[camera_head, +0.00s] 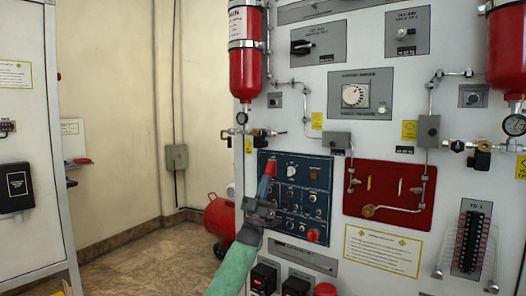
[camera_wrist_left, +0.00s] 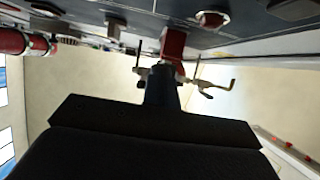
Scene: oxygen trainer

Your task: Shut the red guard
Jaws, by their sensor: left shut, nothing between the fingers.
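The red guard (camera_head: 270,167) is on the upper left part of the dark blue control panel (camera_head: 316,219). In the left wrist view the red guard (camera_wrist_left: 173,43) stands out from the panel face, just beyond my fingertips. My left gripper (camera_head: 266,180) is shut and empty, with its blue-grey fingers reaching up to the lower end of the guard. The fingers also show in the left wrist view (camera_wrist_left: 163,80). They look very close to the guard; I cannot tell whether they touch. My gripper and wrist hide the panel's lower left part. My right gripper is not in view.
The blue panel has several knobs and a red button (camera_head: 312,235). A red plate with pipes (camera_head: 390,190) is to the right. A red cylinder (camera_head: 245,65) with a gauge (camera_head: 242,118) hangs above. A brass valve (camera_wrist_left: 215,88) shows near the fingers.

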